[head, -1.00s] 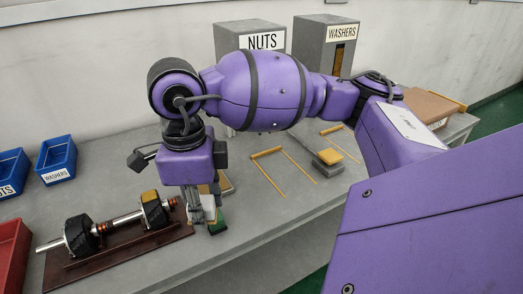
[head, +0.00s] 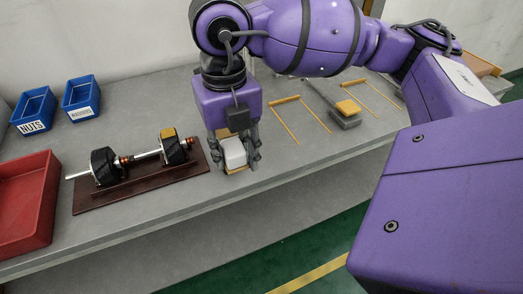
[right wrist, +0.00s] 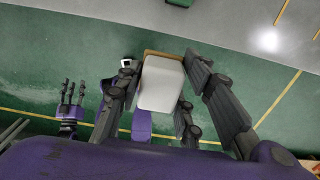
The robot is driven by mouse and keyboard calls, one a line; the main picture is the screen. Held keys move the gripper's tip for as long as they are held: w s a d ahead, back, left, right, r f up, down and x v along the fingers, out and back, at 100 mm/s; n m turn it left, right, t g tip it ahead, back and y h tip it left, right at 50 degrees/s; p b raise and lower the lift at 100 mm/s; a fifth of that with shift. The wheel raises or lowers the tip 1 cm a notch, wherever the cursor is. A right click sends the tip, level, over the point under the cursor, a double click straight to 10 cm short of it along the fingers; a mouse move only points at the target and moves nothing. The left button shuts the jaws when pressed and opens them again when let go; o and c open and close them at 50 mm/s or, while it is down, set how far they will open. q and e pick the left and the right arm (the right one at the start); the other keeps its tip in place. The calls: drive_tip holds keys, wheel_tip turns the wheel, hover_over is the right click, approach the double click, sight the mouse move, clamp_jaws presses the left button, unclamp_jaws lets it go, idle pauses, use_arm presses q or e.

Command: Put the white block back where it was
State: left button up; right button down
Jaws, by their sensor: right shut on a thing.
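The white block (head: 235,153) is between the fingers of my right gripper (head: 236,162), which is shut on it. In the head view they are at the bench's front part, just right of the dark red board. A tan piece (head: 237,171) shows at the block's lower edge; I cannot tell if it is held too or lies below. In the right wrist view the block (right wrist: 161,85) is between the fingers, with a tan edge behind it and green floor beyond. My left gripper (right wrist: 72,93) seems to show small at the left of that view; its opening is unclear.
The board (head: 140,190) carries a shaft with black rotors (head: 104,166). Two blue bins (head: 35,108) (head: 81,97) stand at the back left, a red tray (head: 32,200) at the left. Yellow-edged frames (head: 285,100) and a grey block (head: 345,118) lie to the right.

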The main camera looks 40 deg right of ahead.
drive_tip(key=w+d+f, duration=0.2)
drive_tip(key=d+f, duration=0.1)
drive_tip(key=f, duration=0.1)
drive_tip(key=w+d+f+p, duration=0.1)
drive_tip(key=w+d+f, duration=0.2)
drive_tip(key=d+f, duration=0.1)
drive_tip(key=w+d+f, duration=0.3)
drive_tip(key=d, duration=0.1)
drive_tip(key=shift+d+f, duration=0.2)
drive_tip(key=shift+f, duration=0.45)
use_arm(q)
drive_tip(key=shift+r, duration=0.6)
use_arm(e)
drive_tip(key=shift+d+f, duration=0.1)
drive_tip(key=shift+f, duration=0.05)
drive_tip(key=shift+f, duration=0.1)
drive_tip(key=shift+f, duration=0.4)
use_arm(q)
drive_tip(key=shift+w+f, duration=0.1)
drive_tip(key=shift+w, duration=0.3)
use_arm(e)
drive_tip(key=shift+s+f, duration=0.1)
drive_tip(key=c, duration=1.3)
unclamp_jaws()
drive_tip(key=shift+f, duration=0.1)
drive_tip(key=shift+o, duration=0.5)
